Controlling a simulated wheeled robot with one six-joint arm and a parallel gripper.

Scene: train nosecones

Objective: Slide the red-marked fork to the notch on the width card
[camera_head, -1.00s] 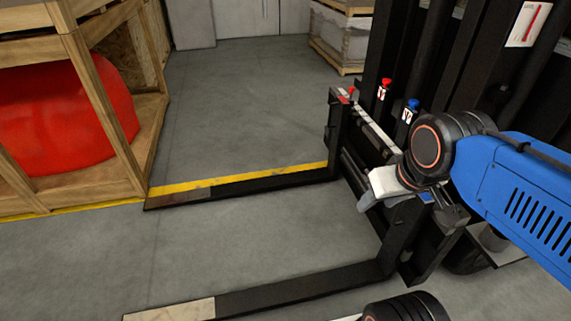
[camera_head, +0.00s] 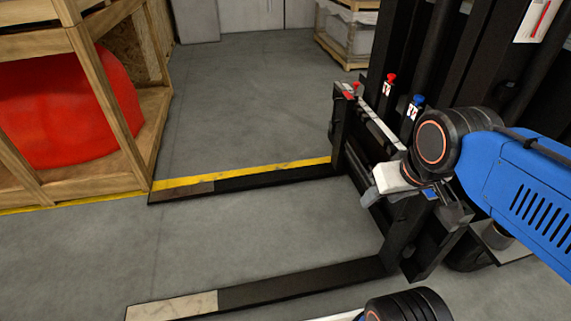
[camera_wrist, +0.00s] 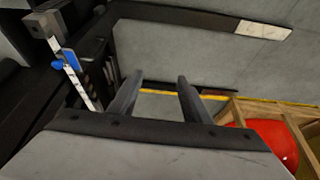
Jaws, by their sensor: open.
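The red-marked fork (camera_head: 265,183) is the far black fork, with a red tab (camera_head: 348,90) at the top of its upright and a worn brownish tip. The near fork (camera_head: 300,281) has a cream tip; it also shows in the wrist view (camera_wrist: 200,18). A white marked strip (camera_head: 382,128), probably the width card, runs along the carriage top; it shows at the left in the wrist view (camera_wrist: 78,80). I cannot make out its notch. My gripper (camera_head: 370,195) is open and empty, in front of the carriage between the two forks. Its fingers (camera_wrist: 160,95) are apart in the wrist view.
A red knob (camera_head: 391,79) and a blue knob (camera_head: 417,101) stand behind the strip. A wooden crate (camera_head: 110,100) holding a red rounded object (camera_head: 65,115) stands at the left. A yellow floor line (camera_head: 240,174) runs beside the far fork. The floor between the forks is clear.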

